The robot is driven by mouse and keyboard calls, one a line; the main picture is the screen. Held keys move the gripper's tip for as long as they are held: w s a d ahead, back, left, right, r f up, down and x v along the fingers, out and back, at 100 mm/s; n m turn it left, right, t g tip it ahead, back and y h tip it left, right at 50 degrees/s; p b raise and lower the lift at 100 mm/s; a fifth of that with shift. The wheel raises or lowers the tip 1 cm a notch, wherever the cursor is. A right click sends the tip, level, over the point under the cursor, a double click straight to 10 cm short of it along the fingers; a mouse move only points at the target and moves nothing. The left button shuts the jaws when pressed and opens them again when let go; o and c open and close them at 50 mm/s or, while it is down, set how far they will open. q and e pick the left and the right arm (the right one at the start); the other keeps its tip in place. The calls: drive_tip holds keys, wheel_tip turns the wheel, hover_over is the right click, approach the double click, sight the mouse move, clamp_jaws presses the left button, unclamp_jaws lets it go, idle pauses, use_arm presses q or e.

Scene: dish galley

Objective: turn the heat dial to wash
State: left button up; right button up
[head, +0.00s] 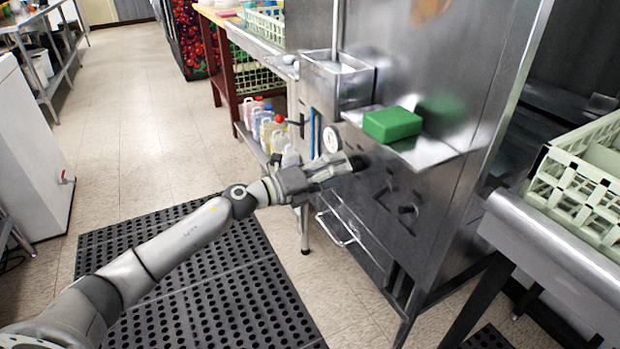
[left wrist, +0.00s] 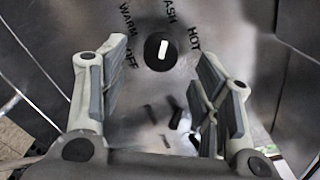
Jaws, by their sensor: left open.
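The heat dial (left wrist: 158,52) is a round black knob with a white pointer bar on the steel front panel. The words OFF, WARM, a partly cut-off "ASH" and HOT curve around it in the left wrist view. The white bar points up and slightly right, towards "ASH". My left gripper (head: 347,165) reaches the machine's front panel in the head view. In the left wrist view its fingers (left wrist: 160,60) are open, one on each side of the dial, with gaps between them and it. I cannot tell the depth gap. My right gripper is out of view.
A green block (head: 392,124) lies on a small steel shelf above my gripper. A drawer handle (head: 340,228) sticks out below. A counter with a pale rack (head: 585,180) stands at right.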

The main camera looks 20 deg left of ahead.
use_arm(q)
drive_tip(key=v, duration=0.8)
idle(0.4)
